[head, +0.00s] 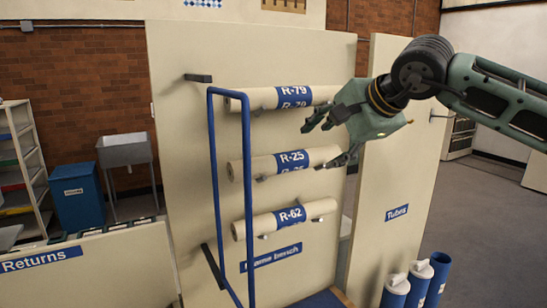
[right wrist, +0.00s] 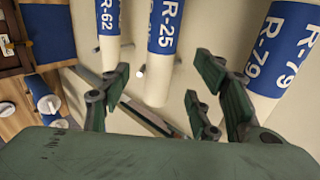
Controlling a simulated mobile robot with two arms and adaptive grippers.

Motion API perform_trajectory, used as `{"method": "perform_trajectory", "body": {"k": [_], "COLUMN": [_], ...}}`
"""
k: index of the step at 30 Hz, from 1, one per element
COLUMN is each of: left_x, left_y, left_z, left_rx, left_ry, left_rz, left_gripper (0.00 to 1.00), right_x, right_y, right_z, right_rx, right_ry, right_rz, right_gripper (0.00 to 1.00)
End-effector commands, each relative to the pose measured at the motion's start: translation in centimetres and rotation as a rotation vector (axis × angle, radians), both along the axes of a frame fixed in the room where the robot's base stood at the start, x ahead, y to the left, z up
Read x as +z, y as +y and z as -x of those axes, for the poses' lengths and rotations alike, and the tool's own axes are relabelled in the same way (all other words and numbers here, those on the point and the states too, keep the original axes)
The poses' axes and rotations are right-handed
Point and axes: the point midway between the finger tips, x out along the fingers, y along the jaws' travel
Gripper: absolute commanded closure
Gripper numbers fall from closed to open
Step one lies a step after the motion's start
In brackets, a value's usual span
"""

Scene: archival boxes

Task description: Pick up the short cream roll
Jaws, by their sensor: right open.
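Three cream rolls with blue labels lie level on pegs of an upright cream panel: R-79 (head: 264,98) on top, R-25 (head: 258,165) in the middle, R-62 (head: 253,228) at the bottom. R-62 looks slightly shorter, but I cannot tell surely which is the short one. My right gripper (head: 328,143) is open and empty, at the right ends of the upper two rolls. In the right wrist view its fingers (right wrist: 160,85) are spread, with the R-25 end (right wrist: 156,88) beyond and between them. No contact is visible. My left gripper is not in view.
A blue tubular rail (head: 214,165) stands before the rolls' left ends. A second cream panel (head: 400,170), labelled Tubes, stands right, with several blue tubes (head: 418,280) below. The Returns unit (head: 110,262) is at lower left. Grey floor (head: 490,230) is clear at right.

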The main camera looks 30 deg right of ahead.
Motion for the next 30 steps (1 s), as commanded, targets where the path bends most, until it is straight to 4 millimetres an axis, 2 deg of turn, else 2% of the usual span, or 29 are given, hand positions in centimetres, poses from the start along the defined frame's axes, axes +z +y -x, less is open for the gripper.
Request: {"method": "perform_trajectory", "body": {"k": [5, 12, 16, 20, 26, 29, 30], "left_x": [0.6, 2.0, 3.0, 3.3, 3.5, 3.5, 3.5], "left_y": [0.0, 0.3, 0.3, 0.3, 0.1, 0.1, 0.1], "left_z": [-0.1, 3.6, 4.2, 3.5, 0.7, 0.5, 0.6], "left_rx": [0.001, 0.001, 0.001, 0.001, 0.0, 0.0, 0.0], "left_ry": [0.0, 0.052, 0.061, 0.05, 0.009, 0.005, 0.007], "left_rz": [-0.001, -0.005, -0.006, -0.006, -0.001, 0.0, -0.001], "left_gripper": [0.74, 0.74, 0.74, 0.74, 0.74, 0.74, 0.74], "right_x": [-0.7, -2.3, -3.6, -4.4, -4.7, -4.7, -4.7], "right_y": [-0.2, -0.7, -1.1, -1.2, -1.2, -1.2, -1.2], "right_z": [-1.0, -3.3, -4.9, -5.7, -6.0, -6.0, -6.0], "right_rx": [-0.001, 0.0, -0.002, -0.001, -0.001, -0.001, -0.001], "right_ry": [0.006, 0.007, 0.006, 0.004, 0.0, 0.0, 0.0], "right_rz": [0.004, 0.002, 0.002, 0.003, 0.002, 0.002, 0.002], "right_gripper": [0.44, 0.44, 0.44, 0.44, 0.44, 0.44, 0.47]}}
